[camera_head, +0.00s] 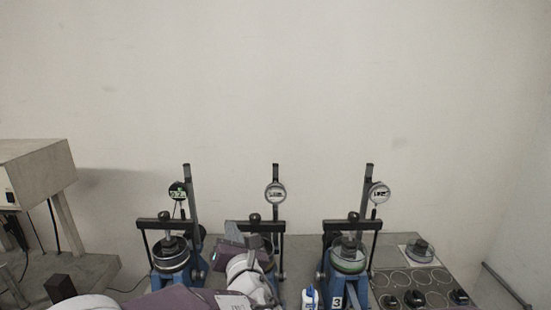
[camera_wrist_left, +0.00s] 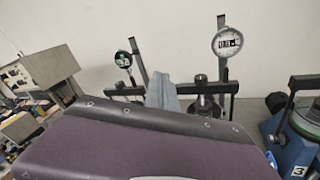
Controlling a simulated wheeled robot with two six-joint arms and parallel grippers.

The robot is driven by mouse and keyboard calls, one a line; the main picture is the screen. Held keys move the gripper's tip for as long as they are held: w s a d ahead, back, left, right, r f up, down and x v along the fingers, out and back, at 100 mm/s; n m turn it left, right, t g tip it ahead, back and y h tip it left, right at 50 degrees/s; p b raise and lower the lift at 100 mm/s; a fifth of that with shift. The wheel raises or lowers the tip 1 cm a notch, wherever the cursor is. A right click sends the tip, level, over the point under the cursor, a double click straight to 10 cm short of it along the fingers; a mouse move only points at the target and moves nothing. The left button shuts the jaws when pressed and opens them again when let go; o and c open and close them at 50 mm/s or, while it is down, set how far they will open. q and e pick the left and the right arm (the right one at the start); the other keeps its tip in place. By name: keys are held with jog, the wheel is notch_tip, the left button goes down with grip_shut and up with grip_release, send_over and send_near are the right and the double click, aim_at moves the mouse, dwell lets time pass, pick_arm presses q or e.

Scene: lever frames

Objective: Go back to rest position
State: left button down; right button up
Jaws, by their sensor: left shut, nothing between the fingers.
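Three blue lever frames stand in a row: the left one (camera_head: 172,262), the middle one (camera_head: 275,240) and the right one (camera_head: 347,265), which bears a "3". Each has a black crossbar, an upright post and a round dial gauge. My left gripper (camera_head: 233,232) is in front of the middle frame and hides much of it. Its fingers are shut with nothing between them; they also show in the left wrist view (camera_wrist_left: 163,92), before a black crossbar. Whether it touches the frame I cannot tell. My right gripper is not in view.
A beige box-shaped device (camera_head: 35,172) stands on legs at the left. A dark block (camera_head: 60,288) is at the lower left. At the right, a panel (camera_head: 410,280) with ring outlines holds several dark round parts. A plain wall is behind.

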pick_arm(q)
jog(key=s+a+f+n+g+y+b, duration=0.2)
jog(key=s+a+f+n+g, duration=0.45)
jog(key=a+f, duration=0.35)
jog(key=s+a+f+n+g+y+b, duration=0.1)
jog(key=s+a+f+n+g+b, duration=0.1)
jog(key=s+a+f+n+g, duration=0.5)
jog(key=s+f+n+g+h+b, duration=0.1)
jog(key=s+f+n+g+h, duration=0.25)
jog(key=s+f+n, duration=0.75)
jog(key=d+f+n+h, duration=0.2)
jog(key=d+n, duration=0.3)
jog(key=n, duration=0.2)
jog(key=d+f+n+t+h, duration=0.1)
jog(key=d+n+h, duration=0.2)
jog(key=n, duration=0.3)
jog(key=shift+w+d+f+n+t, duration=0.3)
jog(key=shift+w+d+f+n, duration=0.05)
jog(key=shift+d, duration=0.55)
jog(key=shift+h, duration=0.25)
